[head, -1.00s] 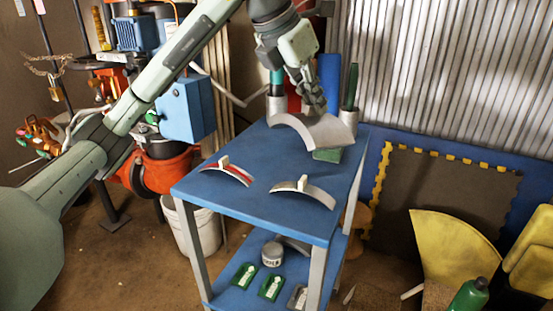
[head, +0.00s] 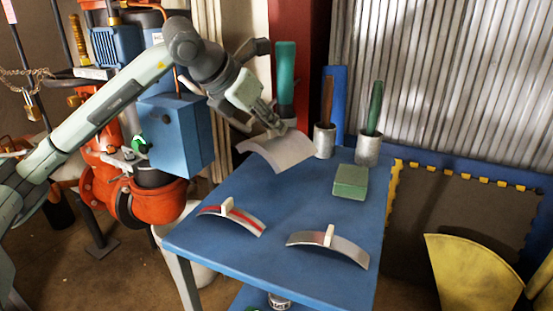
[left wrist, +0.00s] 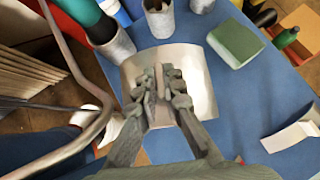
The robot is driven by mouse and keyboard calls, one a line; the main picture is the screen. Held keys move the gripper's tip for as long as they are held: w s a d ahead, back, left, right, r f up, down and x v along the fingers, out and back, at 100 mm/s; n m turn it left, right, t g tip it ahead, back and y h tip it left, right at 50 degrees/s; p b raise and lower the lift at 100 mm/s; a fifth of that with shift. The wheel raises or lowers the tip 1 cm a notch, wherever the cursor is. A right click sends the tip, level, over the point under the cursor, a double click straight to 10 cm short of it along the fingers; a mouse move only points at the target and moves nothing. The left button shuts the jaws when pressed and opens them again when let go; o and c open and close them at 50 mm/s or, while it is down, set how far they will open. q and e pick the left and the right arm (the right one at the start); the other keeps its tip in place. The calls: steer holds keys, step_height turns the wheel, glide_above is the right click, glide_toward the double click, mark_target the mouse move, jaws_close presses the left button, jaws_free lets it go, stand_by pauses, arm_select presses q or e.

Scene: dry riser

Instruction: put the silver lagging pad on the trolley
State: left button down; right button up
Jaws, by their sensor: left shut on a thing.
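The curved silver lagging pad (head: 286,152) hangs from my left gripper (head: 275,127), at the back left edge of the blue trolley (head: 300,213). My left gripper is shut on the pad's grip, which the fingers mostly hide. In the left wrist view the fingers (left wrist: 160,88) lie over the middle of the pad (left wrist: 198,75), and the blue top shows beside it. The pad seems to be above the top; I cannot tell the gap exactly. My right gripper is not in view.
On the trolley top are a red-striped curved pad (head: 233,217), another silvery curved pad (head: 328,248) and a green block (head: 350,182). Metal cups (head: 367,149) with handled tools stand at the back. A blue box and red valve (head: 160,200) stand left. The middle top is clear.

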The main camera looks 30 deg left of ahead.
mark_target(267, 139)
arm_select(q)
steer(key=shift+f, duration=0.45)
step_height(267, 139, down, 4)
steer(key=shift+r, duration=0.25)
steer(key=shift+f, duration=0.3)
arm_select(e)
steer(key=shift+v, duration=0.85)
arm_select(q)
steer(key=shift+f+b, duration=0.1)
steer(key=shift+b, duration=0.2)
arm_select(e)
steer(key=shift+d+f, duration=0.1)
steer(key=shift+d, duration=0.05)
arm_select(q)
steer(key=c, duration=1.6)
jaws_free()
steer(key=shift+c, duration=0.2)
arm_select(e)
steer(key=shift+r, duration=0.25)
